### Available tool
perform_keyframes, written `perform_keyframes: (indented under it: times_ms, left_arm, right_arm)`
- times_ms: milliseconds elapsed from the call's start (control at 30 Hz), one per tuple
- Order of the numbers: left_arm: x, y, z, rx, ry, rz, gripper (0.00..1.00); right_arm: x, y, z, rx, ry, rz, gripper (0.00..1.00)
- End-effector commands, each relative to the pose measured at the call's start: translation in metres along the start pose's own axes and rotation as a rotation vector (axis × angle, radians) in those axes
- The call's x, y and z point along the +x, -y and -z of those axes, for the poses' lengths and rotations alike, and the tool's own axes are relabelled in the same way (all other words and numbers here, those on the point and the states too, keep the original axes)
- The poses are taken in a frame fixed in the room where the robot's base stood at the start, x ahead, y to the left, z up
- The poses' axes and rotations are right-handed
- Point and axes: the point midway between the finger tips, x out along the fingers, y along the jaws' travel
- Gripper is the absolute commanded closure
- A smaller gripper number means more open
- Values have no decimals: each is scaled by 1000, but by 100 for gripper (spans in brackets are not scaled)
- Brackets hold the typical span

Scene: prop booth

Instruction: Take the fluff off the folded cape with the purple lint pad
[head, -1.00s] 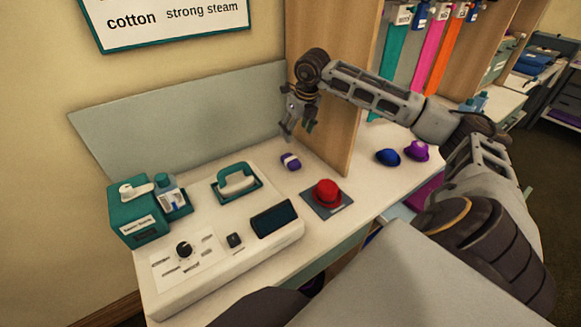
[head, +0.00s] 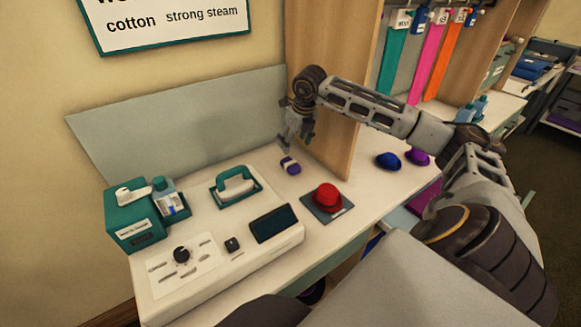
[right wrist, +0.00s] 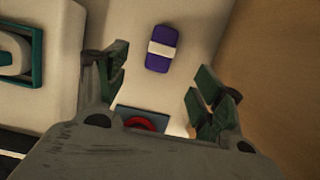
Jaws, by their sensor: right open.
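The purple lint pad (head: 290,166), with a pale band round its middle, lies on the white counter beside the wooden partition. In the right wrist view the lint pad (right wrist: 161,48) lies beyond the open fingers, between their lines and apart from them. My right gripper (head: 296,146) is open and empty, pointing down just above the pad; its fingers also show in the right wrist view (right wrist: 160,95). I cannot make out the folded cape or any fluff. My left gripper is not in view.
A teal-handled iron (head: 235,186) rests on the white control panel at left. The wooden partition (head: 330,90) stands close to my right gripper.

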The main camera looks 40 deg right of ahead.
Motion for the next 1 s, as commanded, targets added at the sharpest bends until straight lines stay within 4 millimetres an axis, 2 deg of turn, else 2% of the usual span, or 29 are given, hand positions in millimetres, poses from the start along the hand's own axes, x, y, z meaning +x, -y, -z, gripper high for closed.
perform_keyframes:
  times_ms: [200, 433, 1000]
  left_arm:
    - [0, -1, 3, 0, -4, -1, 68]
    - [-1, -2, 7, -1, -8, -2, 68]
    - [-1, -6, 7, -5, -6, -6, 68]
  right_arm:
    - [31, 0, 1, 1, -3, -1, 32]
    - [55, 0, 0, 0, -1, -1, 32]
    - [65, 1, 1, 0, -1, 0, 32]
